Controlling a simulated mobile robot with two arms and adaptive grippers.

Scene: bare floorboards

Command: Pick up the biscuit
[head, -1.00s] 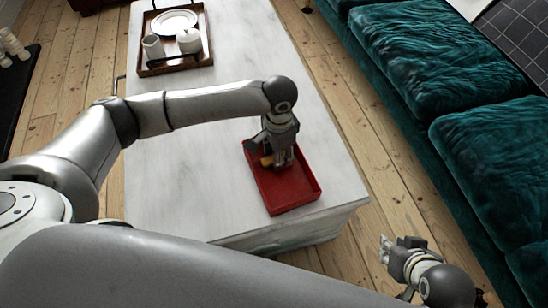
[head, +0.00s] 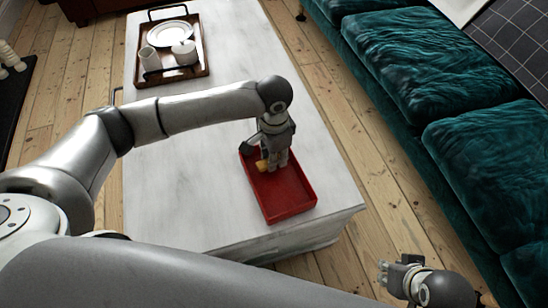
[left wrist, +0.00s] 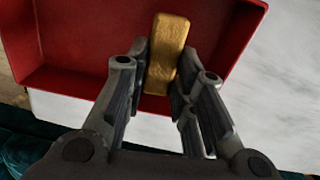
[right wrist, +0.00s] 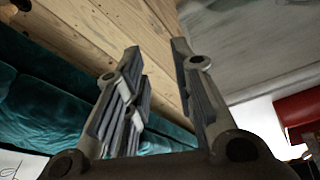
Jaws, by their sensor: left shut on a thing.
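The biscuit (head: 262,165) is a golden-brown bar at the far left part of a red tray (head: 287,196) on the white table. In the left wrist view the biscuit (left wrist: 167,52) lies lengthwise between the fingers. My left gripper (left wrist: 161,72) is shut on it, with one finger along each side. In the head view my left gripper (head: 268,160) points down over the tray; I cannot tell clearly whether the biscuit touches the tray floor. My right gripper (head: 388,270) is open and empty, beyond the table's right corner; its spread fingers show in the right wrist view (right wrist: 155,65).
A brown wooden tray (head: 192,75) with white plates (head: 170,34), a cup (head: 149,58) and a lidded pot (head: 184,52) stands at the table's far end. A teal sofa (head: 420,70) runs along the right. The table (head: 175,190) is clear left of the red tray.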

